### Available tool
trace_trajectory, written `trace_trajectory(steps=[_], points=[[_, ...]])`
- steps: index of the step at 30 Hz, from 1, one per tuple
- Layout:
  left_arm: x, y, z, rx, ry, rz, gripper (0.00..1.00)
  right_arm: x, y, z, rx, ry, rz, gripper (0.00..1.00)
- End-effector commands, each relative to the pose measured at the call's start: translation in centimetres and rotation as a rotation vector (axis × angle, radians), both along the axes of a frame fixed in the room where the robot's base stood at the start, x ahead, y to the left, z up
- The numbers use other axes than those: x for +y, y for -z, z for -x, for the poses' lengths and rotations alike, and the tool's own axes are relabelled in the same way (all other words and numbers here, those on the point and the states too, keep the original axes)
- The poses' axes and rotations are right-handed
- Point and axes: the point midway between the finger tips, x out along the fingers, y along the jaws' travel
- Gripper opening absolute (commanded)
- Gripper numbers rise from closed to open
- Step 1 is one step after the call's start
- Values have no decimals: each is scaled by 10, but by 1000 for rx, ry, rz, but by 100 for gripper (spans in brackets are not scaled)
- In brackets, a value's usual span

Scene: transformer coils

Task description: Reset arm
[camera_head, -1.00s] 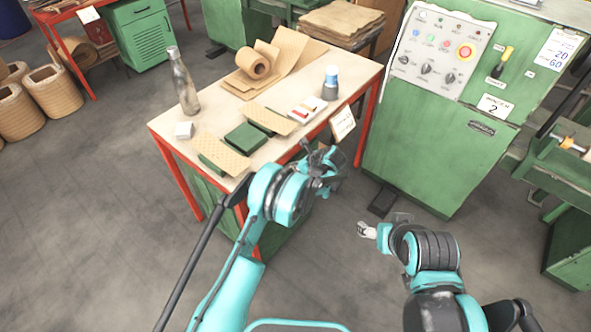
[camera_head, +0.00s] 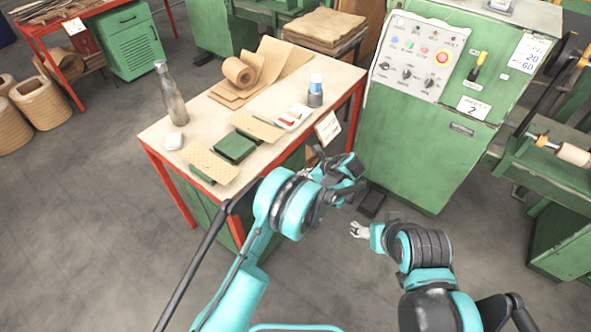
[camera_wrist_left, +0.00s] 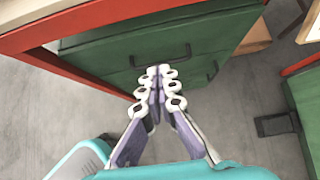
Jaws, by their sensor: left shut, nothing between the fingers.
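In the head view my left arm (camera_head: 285,200) comes in from the left. Its wrist is in front of the workbench's right front corner, and its fingertips cannot be made out there. In the left wrist view my left gripper (camera_wrist_left: 158,75) is shut and empty, in front of the green drawer unit (camera_wrist_left: 210,45) under the bench. My right gripper (camera_head: 359,230) shows small and pale over the floor, left of my right forearm; its jaw state is not clear.
The grey floor (camera_head: 90,230) at left is clear.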

Motion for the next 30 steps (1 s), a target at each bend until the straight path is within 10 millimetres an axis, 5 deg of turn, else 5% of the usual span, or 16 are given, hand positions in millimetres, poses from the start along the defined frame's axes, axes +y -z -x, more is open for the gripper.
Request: trace_trajectory(steps=[11,20,30], points=[[5,-18,2,-20,-32,35,0,0,-1,0,0,0,0,70],[65,-123,32,-193,-327,350,0,0,-1,0,0,0,0,70],[135,-216,124,-415,-778,761,0,0,-1,0,0,0,0,70]])
